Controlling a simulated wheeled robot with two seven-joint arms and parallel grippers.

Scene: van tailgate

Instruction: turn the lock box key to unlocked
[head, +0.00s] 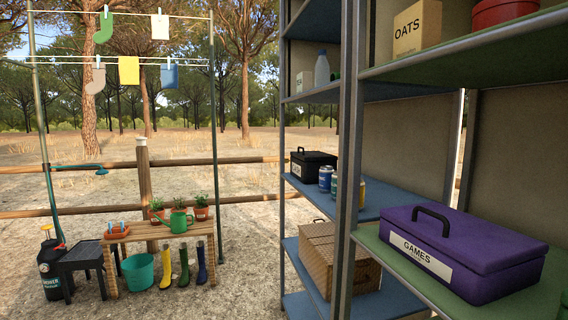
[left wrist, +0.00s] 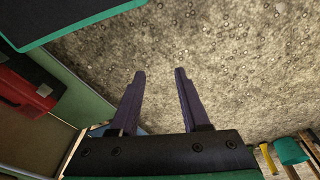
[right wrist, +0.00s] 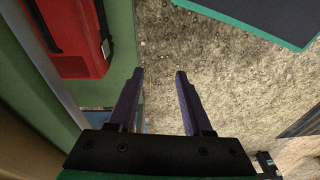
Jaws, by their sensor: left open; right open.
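I cannot make out a lock box or its key in any view. My left gripper (left wrist: 160,75) is open and empty in the left wrist view, with its fingers apart above gravelly ground. My right gripper (right wrist: 160,75) is open and empty in the right wrist view, also above the ground. Neither gripper shows in the head view. A black box (head: 313,165) with a handle sits on the blue middle shelf in the head view; I see no key on it.
A purple GAMES box (head: 465,258) sits on a green shelf (head: 408,268) at right. A red case (right wrist: 75,38) lies near the right gripper.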

